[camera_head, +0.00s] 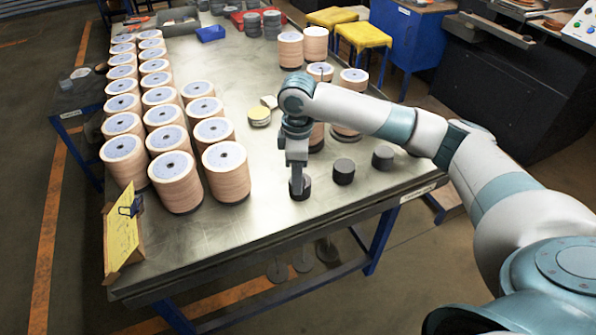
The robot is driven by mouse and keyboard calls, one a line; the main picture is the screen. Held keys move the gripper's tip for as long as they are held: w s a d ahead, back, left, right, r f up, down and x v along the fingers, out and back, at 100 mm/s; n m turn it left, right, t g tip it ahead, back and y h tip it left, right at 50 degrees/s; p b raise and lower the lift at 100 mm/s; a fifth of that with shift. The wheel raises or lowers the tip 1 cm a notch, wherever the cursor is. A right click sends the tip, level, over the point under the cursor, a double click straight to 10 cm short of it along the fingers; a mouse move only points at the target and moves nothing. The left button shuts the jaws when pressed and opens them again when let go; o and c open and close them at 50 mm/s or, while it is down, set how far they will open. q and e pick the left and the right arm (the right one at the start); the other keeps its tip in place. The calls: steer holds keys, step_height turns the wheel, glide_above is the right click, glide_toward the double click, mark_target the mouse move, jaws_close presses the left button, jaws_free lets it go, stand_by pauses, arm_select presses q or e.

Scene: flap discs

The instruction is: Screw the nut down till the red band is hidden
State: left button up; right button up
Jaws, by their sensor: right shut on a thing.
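My right gripper (298,180) points straight down at the front part of the metal table. It is shut on a small dark round piece (301,194), which looks like the nut or the top of its post. The fingers cover much of this piece, and it is too small to make out a thread. I cannot see a red band on it. Two similar dark round pieces stand to its right, one close by (344,172) and one farther off (383,158). My left gripper is out of view.
Stacks of tan flap discs (227,172) fill the table's left side; more stand behind my right arm (291,50). A yellow sign (122,243) stands at the front left corner. A blue tray (210,33) lies farther back.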

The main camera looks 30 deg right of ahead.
steer(key=s+a+f+m+b, duration=0.2)
steer(key=s+a+f+m, duration=0.1)
steer(key=s+f+m, duration=0.3)
steer(key=s+a+f+m+b, duration=0.1)
steer(key=s+a+f+m, duration=0.3)
steer(key=s, duration=0.6)
steer(key=shift+s+a+f+m+b, duration=0.2)
steer(key=shift+a+f+m+b, duration=0.15)
steer(key=shift+f+m, duration=0.65)
